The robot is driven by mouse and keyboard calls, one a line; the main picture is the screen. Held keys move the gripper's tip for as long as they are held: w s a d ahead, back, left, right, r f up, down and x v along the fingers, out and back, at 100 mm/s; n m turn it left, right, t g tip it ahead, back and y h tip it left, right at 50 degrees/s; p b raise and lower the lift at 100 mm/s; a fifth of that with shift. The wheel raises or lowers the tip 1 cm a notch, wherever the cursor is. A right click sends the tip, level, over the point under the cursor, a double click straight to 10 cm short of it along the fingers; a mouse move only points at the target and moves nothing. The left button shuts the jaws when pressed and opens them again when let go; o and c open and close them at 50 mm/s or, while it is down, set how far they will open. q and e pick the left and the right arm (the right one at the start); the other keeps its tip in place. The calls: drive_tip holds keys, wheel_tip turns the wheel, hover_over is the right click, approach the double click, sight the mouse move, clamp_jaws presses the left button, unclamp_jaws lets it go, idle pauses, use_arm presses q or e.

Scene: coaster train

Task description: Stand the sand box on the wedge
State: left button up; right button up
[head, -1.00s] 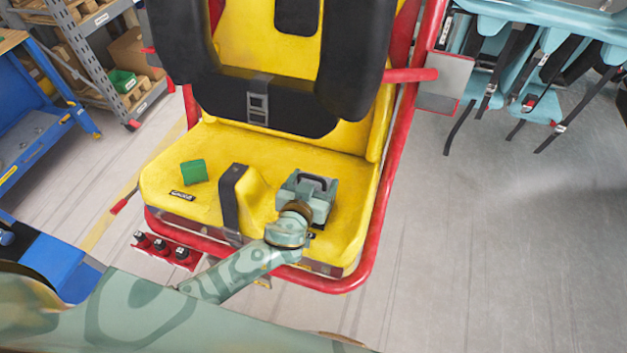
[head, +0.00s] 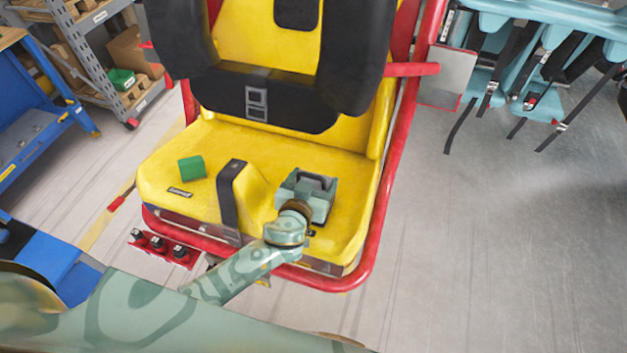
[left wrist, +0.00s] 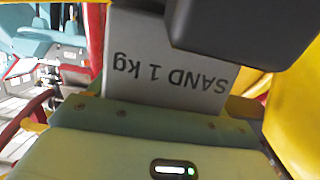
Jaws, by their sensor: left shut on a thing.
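The sand box (left wrist: 165,65) is pale grey with "SAND 1 kg" printed on it, upside down in the left wrist view. My left gripper (head: 309,188) is shut on it, over the right half of the yellow seat. In the head view the gripper hides the box, so I cannot tell whether the box touches the seat. A small green block (head: 191,168), which may be the wedge, lies on the left half of the seat, apart from the gripper. My right gripper is in neither view.
The yellow seat (head: 330,150) has a raised middle hump with a black strap (head: 230,195). Red tubing (head: 372,230) frames it. A black padded restraint (head: 270,105) hangs over the seat's back. Open floor (head: 500,240) lies to the right.

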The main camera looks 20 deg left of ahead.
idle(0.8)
use_arm(q)
drive_tip(key=o, duration=1.8)
drive_tip(key=shift+f, duration=0.1)
drive_tip(key=b+v, duration=0.1)
drive_tip(key=v, duration=1.5)
drive_tip(key=shift+s+d+b, duration=0.1)
drive_tip(key=shift+s+b, duration=0.05)
drive_tip(key=shift+b, duration=0.15)
